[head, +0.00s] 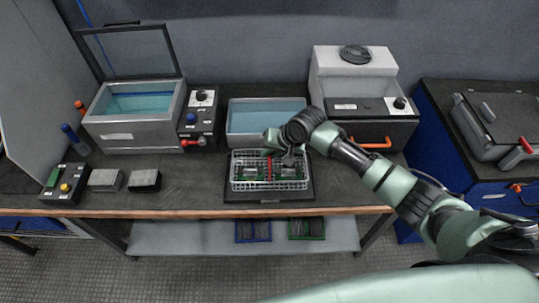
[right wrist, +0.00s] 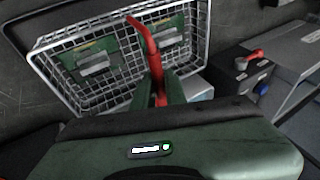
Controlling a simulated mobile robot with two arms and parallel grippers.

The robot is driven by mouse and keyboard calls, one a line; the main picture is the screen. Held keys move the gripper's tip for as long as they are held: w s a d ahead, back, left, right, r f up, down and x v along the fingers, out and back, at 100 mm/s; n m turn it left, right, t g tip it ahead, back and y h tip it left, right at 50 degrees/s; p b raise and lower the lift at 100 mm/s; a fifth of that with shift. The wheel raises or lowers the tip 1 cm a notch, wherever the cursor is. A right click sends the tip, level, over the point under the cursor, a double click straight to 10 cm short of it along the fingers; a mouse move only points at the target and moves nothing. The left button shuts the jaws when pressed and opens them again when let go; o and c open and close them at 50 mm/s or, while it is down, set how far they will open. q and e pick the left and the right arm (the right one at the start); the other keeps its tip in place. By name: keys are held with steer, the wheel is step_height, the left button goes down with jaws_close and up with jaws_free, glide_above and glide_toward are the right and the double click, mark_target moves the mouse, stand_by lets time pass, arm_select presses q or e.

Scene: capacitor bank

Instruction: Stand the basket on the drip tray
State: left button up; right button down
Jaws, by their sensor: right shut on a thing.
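The wire basket (head: 300,184) is over the black drip tray (head: 270,199) near the front edge of the bench; green boards lie inside it. In the right wrist view the basket (right wrist: 75,97) shows with its boards and its red handle (right wrist: 146,50). My right gripper (head: 284,156) is at the red handle, above the basket, and is shut on it; the fingers show at the handle in the right wrist view (right wrist: 163,98). Whether the basket rests on the tray or hangs just above it I cannot tell. My left gripper is not in view.
A tank of blue liquid with its lid up (head: 135,105) stands at the left, beside a control box (head: 199,120). A second liquid basin (head: 262,113) is behind the basket. A white machine (head: 355,90) stands to the right. Small blocks (head: 144,180) lie at the left front.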

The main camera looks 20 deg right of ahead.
steer(key=shift+f, duration=0.85)
steer(key=c, duration=1.5)
jaws_free()
steer(key=shift+f, duration=0.1)
steer(key=shift+o, duration=0.2)
steer(key=v, duration=1.2)
steer(key=shift+b, duration=0.3)
